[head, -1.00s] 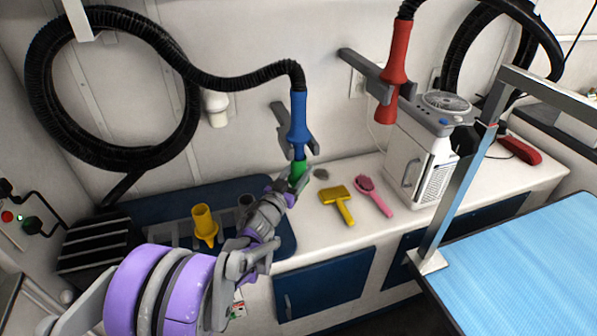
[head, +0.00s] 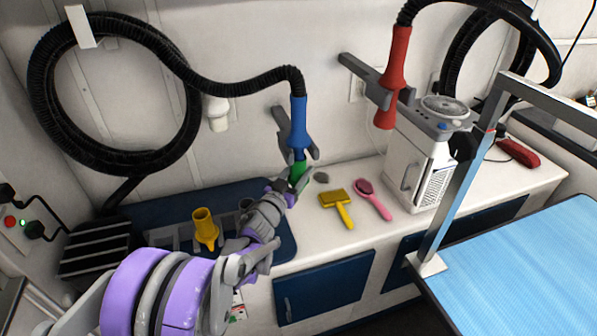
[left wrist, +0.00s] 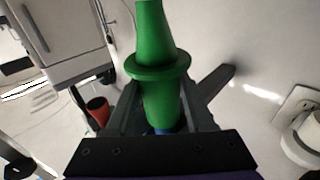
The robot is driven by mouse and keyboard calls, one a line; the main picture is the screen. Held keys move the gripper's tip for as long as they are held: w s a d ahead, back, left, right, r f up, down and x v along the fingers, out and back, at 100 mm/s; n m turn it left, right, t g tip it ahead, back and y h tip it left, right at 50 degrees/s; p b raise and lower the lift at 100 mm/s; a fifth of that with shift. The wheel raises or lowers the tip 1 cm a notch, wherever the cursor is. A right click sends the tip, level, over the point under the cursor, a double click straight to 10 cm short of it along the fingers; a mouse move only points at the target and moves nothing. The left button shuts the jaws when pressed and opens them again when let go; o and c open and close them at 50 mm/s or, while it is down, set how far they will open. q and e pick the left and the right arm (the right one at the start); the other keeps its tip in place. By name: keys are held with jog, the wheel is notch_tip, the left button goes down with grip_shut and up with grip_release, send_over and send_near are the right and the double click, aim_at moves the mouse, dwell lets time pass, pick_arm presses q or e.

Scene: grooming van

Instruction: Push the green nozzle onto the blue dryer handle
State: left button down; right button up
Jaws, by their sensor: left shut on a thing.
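The blue dryer handle (head: 298,122) hangs upright in a grey wall holder, with a black hose at its top. The green nozzle (head: 299,171) is directly under the handle's lower end. My left gripper (head: 287,187) is shut on the nozzle from below and partly hides it. In the left wrist view the nozzle (left wrist: 160,62), with its wide collar, stands between the two fingers (left wrist: 160,110). A small bit of blue (left wrist: 163,131) shows at its wide end. I cannot tell how deep the nozzle sits on the handle. My right gripper is not in view.
A red dryer handle (head: 395,62) hangs to the right, above a white machine (head: 408,160). A yellow brush (head: 337,201), a pink brush (head: 374,203) and a yellow nozzle (head: 205,227) are on the counter side. A blue grooming table (head: 530,270) stands front right.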

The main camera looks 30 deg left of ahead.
pick_arm(q)
jog(key=shift+r+p, duration=0.4)
jog(key=shift+r, duration=0.25)
dwell(0.3)
jog(key=shift+c, duration=1)
grip_release()
jog(key=s+d+r+n+g+y+p, duration=0.1)
jog(key=s+r+n+y+p, duration=0.15)
jog(key=s, duration=0.95)
jog(key=s+d+f+m+g+h+p, duration=0.1)
jog(key=s+d+f+g+h+p, duration=0.1)
jog(key=s+d+g, duration=0.4)
jog(key=s+d+f+m+g+h+p, duration=0.2)
jog(key=s+d+g, duration=0.4)
jog(key=s+d, duration=0.6)
notch_tip(320, 180, down, 2)
jog(key=shift+s+f+p, duration=0.25)
jog(key=shift+s+p, duration=0.65)
jog(key=shift+s, duration=0.2)
